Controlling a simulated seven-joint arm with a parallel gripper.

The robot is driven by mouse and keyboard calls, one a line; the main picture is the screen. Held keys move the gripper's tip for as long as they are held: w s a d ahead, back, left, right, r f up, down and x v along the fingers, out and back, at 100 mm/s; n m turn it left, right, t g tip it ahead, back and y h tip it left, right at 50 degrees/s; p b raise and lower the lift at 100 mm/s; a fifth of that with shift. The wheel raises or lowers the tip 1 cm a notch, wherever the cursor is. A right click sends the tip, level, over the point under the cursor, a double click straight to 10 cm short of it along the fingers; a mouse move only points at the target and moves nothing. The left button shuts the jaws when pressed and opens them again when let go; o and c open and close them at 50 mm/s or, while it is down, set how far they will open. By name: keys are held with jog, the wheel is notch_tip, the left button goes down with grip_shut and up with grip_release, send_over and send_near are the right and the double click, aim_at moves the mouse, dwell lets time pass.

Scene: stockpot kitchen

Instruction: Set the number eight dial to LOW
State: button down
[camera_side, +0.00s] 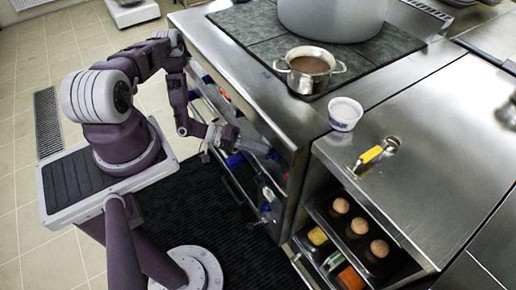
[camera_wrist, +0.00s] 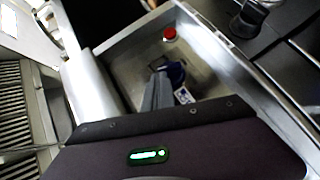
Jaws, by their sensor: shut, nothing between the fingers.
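My gripper (camera_side: 258,147) is at the front of the steel range, below the cooktop. Its fingers (camera_wrist: 161,76) are shut and empty in the wrist view. A dark blue knob-like part (camera_wrist: 177,72) sits right beside the fingertips; I cannot tell whether they touch. A small white and blue label (camera_wrist: 183,95) lies just below it, too small to read. I cannot make out the number eight, the LOW mark or the dial's setting. In the side view the dial cannot be singled out among the blue parts on the range front.
In the wrist view, a red round part (camera_wrist: 169,33) is on the recessed steel panel, and a black knob (camera_wrist: 248,18) is at upper right. A steel pot (camera_side: 310,72) and a white bowl (camera_side: 345,113) stand above. Open shelves hold eggs (camera_side: 359,226) at lower right.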

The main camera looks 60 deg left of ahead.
jog(key=shift+d+r, duration=0.2)
jog(key=shift+d, duration=0.5)
jog(key=shift+d+r, duration=0.2)
jog(key=shift+d, duration=0.45)
dwell(0.8)
